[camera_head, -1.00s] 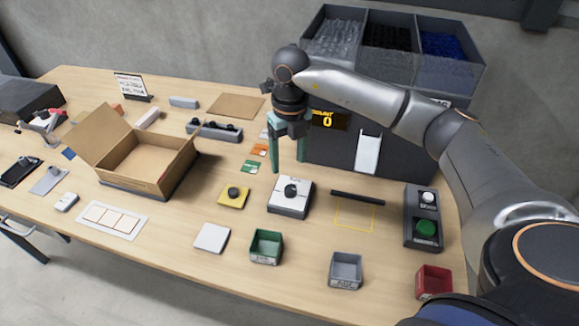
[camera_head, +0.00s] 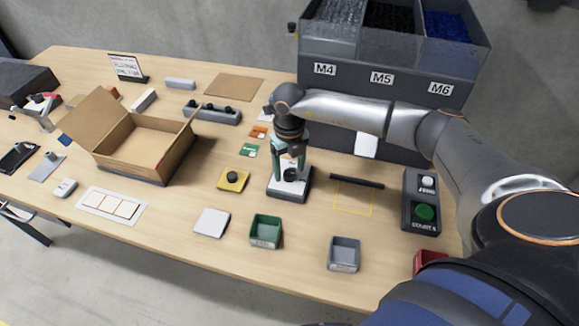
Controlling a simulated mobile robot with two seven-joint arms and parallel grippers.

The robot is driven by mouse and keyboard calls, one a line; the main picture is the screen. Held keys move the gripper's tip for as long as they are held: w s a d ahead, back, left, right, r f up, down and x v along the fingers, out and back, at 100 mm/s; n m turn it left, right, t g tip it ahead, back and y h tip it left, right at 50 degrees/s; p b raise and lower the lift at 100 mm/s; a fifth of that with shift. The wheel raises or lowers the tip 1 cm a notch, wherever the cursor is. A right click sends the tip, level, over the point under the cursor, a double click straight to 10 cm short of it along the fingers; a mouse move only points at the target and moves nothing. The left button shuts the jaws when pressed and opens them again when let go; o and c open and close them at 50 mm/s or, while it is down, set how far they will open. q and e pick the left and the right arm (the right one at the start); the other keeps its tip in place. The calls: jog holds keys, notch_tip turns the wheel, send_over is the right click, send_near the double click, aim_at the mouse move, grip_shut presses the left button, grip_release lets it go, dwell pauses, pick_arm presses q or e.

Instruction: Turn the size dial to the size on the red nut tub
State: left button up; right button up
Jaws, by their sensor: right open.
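The size dial is a black knob (camera_head: 290,174) on a white-topped box with a dark base (camera_head: 289,194) near the middle of the table. My right gripper (camera_head: 290,168) points down over this box. Its green fingers are apart, around or just above the knob; I cannot tell whether they touch it. The red nut tub (camera_head: 428,257) stands at the lower right, mostly hidden behind my right arm, and its label does not show. My left gripper is not in view.
Behind stands the feeder with bins marked M4 (camera_head: 325,69), M5 (camera_head: 381,78) and M6 (camera_head: 440,88). Also near are a yellow knob plate (camera_head: 233,180), a green tub (camera_head: 265,231), a grey tub (camera_head: 343,253), a black bar (camera_head: 357,181) and a button box (camera_head: 421,203).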

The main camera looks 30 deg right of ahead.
jog(key=shift+f, duration=0.35)
jog(key=shift+c, duration=0.3)
grip_shut()
